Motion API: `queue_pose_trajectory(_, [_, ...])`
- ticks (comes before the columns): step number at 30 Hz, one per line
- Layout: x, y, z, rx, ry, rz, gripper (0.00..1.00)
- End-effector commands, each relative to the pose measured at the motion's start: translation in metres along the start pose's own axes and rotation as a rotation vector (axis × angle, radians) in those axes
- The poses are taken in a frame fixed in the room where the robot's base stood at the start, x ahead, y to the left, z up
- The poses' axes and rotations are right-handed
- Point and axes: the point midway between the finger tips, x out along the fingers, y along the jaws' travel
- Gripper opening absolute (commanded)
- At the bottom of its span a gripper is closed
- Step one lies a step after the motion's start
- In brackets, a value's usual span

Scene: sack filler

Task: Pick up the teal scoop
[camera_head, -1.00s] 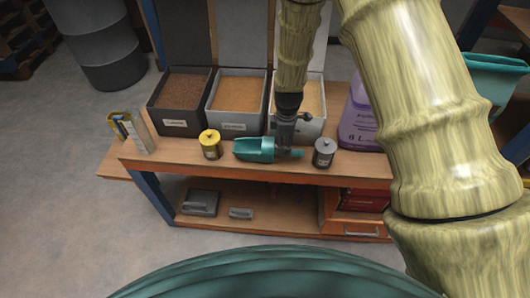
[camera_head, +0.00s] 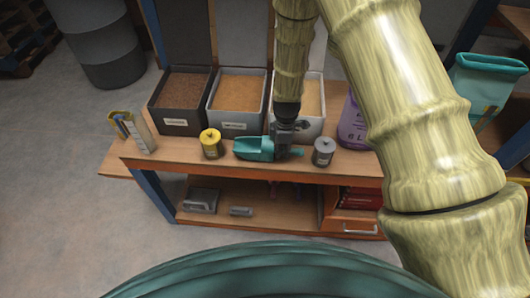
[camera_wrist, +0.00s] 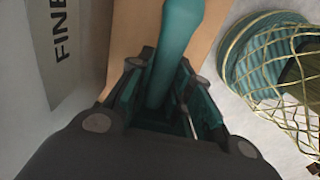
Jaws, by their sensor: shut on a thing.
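The teal scoop (camera_head: 254,149) is on the wooden bench in the head view, its open bowl pointing left. My gripper (camera_head: 284,146) comes down from above and is shut on the scoop at its handle end. In the wrist view the teal handle (camera_wrist: 176,40) runs between the fingers of my gripper (camera_wrist: 160,95). The fingers hide part of the handle. I cannot tell whether the scoop touches the bench top.
A purple container (camera_head: 352,128) stands further right. The bench's front edge (camera_head: 250,176) is close.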

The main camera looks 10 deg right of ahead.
Motion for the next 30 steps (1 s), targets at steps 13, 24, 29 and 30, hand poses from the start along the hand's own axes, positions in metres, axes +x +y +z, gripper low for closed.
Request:
queue_pose_trajectory(13, [-0.007, 0.001, 0.000, 0.001, 0.001, 0.002, 0.00])
queue_pose_trajectory(24, [-0.035, -0.014, 0.010, 0.003, 0.001, -0.001, 0.00])
queue_pose_trajectory(29, [-0.038, -0.042, 0.029, 0.003, 0.001, -0.002, 0.00])
queue_pose_trajectory(30, [-0.039, -0.050, 0.035, 0.002, 0.001, -0.002, 0.00])
